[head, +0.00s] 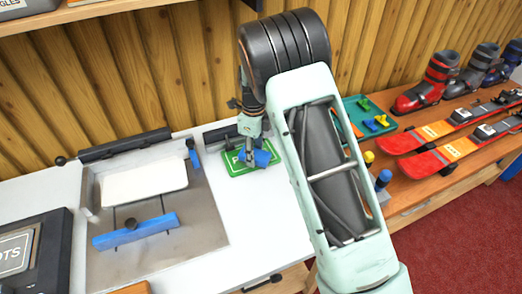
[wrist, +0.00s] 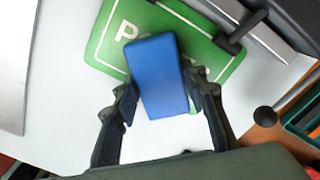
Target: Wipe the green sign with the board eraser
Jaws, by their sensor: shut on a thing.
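The green sign (head: 237,167) with white lettering lies flat on the white bench top, in front of the wooden wall. It also shows in the wrist view (wrist: 110,35), partly covered by the eraser. The board eraser is a blue block (wrist: 157,72), seen in the head view (head: 262,158) over the sign's right part. My gripper (wrist: 160,88) is shut on the blue eraser, with one finger on each side of it. The eraser overlaps the sign and its near edge; I cannot tell whether it touches the surface. Most of the lettering is hidden.
A dark clamp with a rod (wrist: 232,40) sits at the sign's edge. Left is a grey metal plate (head: 190,250) with a white pad (head: 145,184) and a blue bar (head: 135,231). Right is a wooden bench with skis (head: 450,150) and boots (head: 430,85). White bench top is free in front.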

